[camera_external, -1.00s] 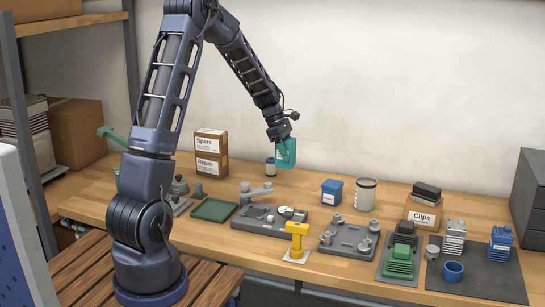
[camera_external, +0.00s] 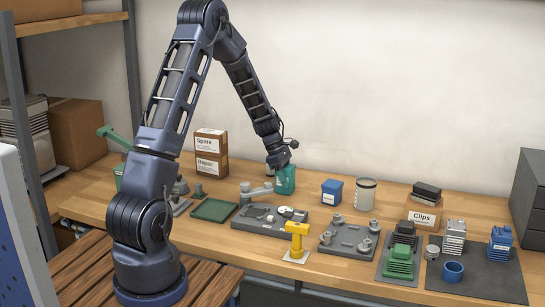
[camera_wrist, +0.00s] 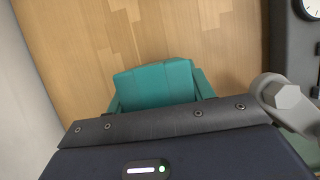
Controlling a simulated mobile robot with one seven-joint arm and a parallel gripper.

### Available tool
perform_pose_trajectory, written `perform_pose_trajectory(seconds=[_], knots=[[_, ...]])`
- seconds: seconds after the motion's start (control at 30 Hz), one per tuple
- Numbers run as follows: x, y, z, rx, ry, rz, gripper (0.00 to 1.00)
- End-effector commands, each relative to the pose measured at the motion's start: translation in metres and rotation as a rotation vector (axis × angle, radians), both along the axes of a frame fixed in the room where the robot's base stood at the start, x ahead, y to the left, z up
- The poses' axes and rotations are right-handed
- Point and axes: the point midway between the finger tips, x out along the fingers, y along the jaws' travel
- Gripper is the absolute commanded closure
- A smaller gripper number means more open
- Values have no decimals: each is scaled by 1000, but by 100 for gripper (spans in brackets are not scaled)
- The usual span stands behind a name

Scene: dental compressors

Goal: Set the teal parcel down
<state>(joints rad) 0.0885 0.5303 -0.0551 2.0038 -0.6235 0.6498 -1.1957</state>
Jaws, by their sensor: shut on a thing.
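The teal parcel (camera_external: 285,181) is in my gripper (camera_external: 281,167), low over the back middle of the wooden bench. In the wrist view the teal parcel (camera_wrist: 155,84) shows just beyond the dark edge of my gripper, with bench wood past it. My gripper is shut on the parcel, and its fingers are mostly hidden. In the external view the parcel looks upright, close to the bench top. I cannot tell whether its bottom touches the wood.
A blue bin (camera_external: 331,192) and a pale canister (camera_external: 365,194) stand to the right. Labelled boxes (camera_external: 211,154) stand to the left. Bare wood lies around the parcel.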

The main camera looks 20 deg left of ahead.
Motion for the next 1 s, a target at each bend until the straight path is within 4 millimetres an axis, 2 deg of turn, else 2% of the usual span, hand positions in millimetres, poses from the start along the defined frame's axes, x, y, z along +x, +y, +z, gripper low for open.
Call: perform_pose_trajectory(seconds=[0.2, 0.23, 0.33, 0.6, 0.73, 0.87, 1.0], knots=[[0, 0, -3, 0, 0, 0, 74], [0, 0, -2, 0, 0, 0, 44], [0, 0, -2, 0, 0, 0, 26], [0, 0, -2, 0, 0, 0, 26], [1, 2, 5, 0, -2, 1, 26], [1, 9, 21, 1, -3, 1, 26], [1, 19, 46, 0, -4, 1, 26]])
